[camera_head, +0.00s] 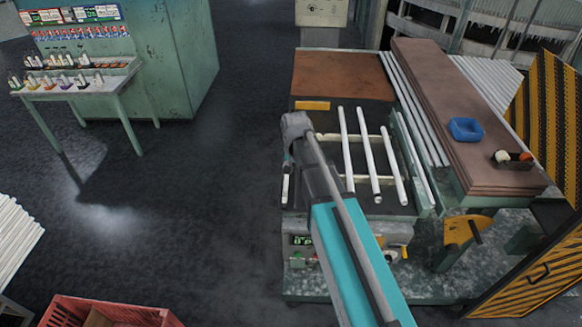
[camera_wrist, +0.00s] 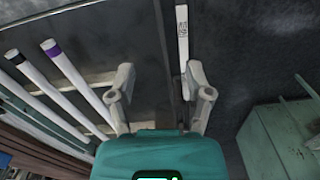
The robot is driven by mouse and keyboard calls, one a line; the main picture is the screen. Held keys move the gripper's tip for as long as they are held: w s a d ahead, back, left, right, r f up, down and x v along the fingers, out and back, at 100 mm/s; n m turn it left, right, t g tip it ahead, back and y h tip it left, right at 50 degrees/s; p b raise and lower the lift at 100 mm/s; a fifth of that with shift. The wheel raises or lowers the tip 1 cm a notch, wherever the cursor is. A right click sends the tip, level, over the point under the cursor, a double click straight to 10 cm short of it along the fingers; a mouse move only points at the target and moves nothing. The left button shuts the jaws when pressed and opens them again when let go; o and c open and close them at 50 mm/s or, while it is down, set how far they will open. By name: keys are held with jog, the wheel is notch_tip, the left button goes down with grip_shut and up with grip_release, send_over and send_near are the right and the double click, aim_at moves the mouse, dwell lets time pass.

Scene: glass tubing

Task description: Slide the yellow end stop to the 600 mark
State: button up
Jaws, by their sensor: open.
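In the head view, a yellow bar (camera_head: 312,105) lies at the back left of the machine bed, below the brown board. I cannot tell for sure that it is the end stop. No yellow part shows in the wrist view. A narrow white strip with dark marks (camera_wrist: 182,35), possibly the scale, lies ahead of my gripper; its marks are too small to read. The strip also shows at the bed's left edge in the head view (camera_head: 285,188). My gripper (camera_wrist: 160,78) is open and empty, pointing down over the bed's left edge. My arm mostly hides it in the head view.
Several white tubes (camera_head: 368,155) lie on the bed right of my arm. A brown-topped bench (camera_head: 440,100) to the right holds a blue tray (camera_head: 466,129). A yellow quarter-round part with a handle (camera_head: 462,231) is at the lower right.

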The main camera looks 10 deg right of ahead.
jog(key=s+d+f+n+b, duration=0.1)
jog(key=s+d+f+b, duration=0.1)
jog(key=s, duration=0.4)
jog(key=s+d+f+n+b, duration=0.1)
jog(key=s+d+f+b, duration=0.2)
jog(key=s, duration=0.3)
jog(key=shift+s+n, duration=0.2)
jog(key=shift+n, duration=0.2)
jog(key=shift+f, duration=0.1)
jog(key=s, duration=0.1)
jog(key=s+f, duration=0.1)
jog(key=s+d+b, duration=0.1)
jog(key=shift+s+f+n, duration=0.1)
jog(key=shift+f+n, duration=0.05)
jog(key=shift+n, duration=0.15)
jog(key=shift+a, duration=0.1)
dwell(2.4)
